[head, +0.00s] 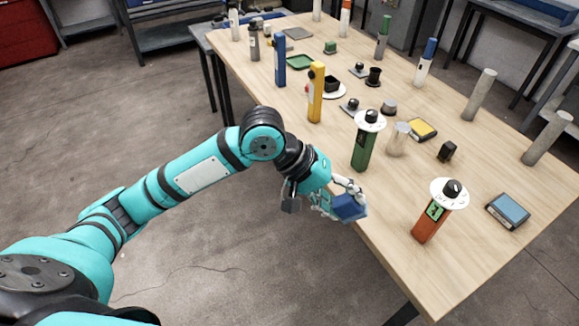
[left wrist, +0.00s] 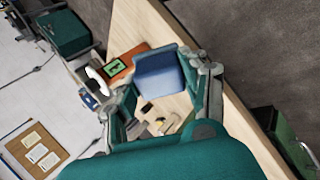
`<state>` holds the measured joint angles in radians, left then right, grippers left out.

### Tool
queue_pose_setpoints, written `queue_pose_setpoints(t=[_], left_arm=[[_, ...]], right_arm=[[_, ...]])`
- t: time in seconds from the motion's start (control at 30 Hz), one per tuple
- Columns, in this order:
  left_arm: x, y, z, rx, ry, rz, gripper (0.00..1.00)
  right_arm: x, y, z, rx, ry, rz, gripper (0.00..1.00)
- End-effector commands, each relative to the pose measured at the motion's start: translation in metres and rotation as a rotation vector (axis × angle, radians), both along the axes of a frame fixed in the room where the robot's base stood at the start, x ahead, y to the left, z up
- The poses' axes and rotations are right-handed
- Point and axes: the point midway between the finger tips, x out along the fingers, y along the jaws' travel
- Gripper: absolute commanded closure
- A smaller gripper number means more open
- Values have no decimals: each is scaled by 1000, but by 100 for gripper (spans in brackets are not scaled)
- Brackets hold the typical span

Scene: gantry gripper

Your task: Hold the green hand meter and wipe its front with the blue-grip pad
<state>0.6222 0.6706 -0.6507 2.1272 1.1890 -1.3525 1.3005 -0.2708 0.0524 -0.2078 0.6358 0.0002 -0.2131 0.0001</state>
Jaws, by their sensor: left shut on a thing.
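The green hand meter (head: 362,152) stands upright on the table in the head view, with a white round dial and black knob on top. My left gripper (head: 340,198) is at the table's near edge, shut on the blue-grip pad (head: 351,208), a blue block. In the left wrist view the pad (left wrist: 160,72) sits between the fingertips (left wrist: 168,80). The pad is apart from the green meter, which stands beyond it. Its wiping face cannot be made out. My right gripper is not in view.
An orange meter (head: 432,218) with a white dial stands right of the pad; it also shows in the left wrist view (left wrist: 120,64). A blue-topped box (head: 508,211), a grey cylinder (head: 398,139) and a yellow bar (head: 316,93) stand on the crowded table (head: 395,275). Its near-right corner is bare.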

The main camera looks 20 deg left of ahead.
Motion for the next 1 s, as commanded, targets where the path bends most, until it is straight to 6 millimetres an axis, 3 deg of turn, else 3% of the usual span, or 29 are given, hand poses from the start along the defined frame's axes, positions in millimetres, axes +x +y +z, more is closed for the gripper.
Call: queue_pose_setpoints(t=[0.03,0.17,0.3,0.47,0.6,0.8,1.0], left_arm=[[8,0,-10,-86,-6,51,81],[35,8,-14,-305,-73,203,81],[66,39,-26,-517,-188,397,81],[90,93,-43,-668,-343,605,81],[96,123,-50,-712,-425,696,81],[104,130,-50,-729,-456,727,81],[119,118,-49,-730,-454,725,81]], right_arm=[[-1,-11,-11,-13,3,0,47],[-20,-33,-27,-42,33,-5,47],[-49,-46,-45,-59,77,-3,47],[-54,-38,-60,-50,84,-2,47],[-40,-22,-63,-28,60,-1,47],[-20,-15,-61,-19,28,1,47],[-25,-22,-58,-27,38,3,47]])
